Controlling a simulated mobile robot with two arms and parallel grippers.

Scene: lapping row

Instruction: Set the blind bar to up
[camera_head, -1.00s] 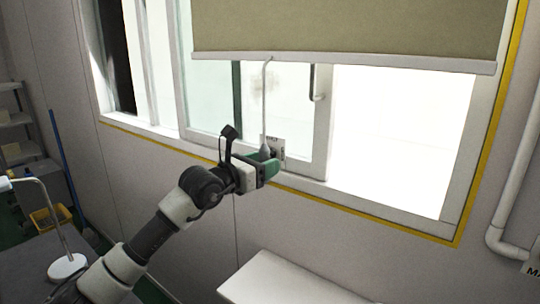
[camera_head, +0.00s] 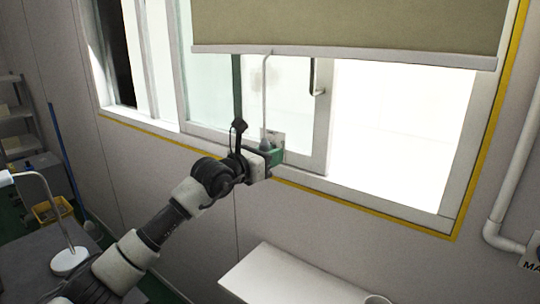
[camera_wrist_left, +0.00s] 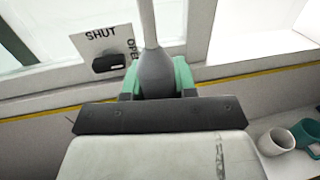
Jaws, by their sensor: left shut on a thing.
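The blind (camera_head: 350,22) is a khaki sheet covering the top of the window, and its pale bottom bar (camera_head: 400,57) hangs level with the upper panes. A thin light wand (camera_head: 265,95) hangs from the bar and ends in a grey grip, which also shows in the wrist view (camera_wrist_left: 156,70). My left gripper (camera_head: 268,157) is shut on this grey grip, its green fingers (camera_wrist_left: 183,78) on either side of it, in front of the window's lower frame. The fingertips are partly hidden behind the gripper body. My right gripper is out of view.
A SHUT/OPEN plate with a black knob (camera_wrist_left: 108,62) is just left of the grip. A window handle (camera_head: 317,80) is right of the wand. A white shelf (camera_head: 290,275) is below.

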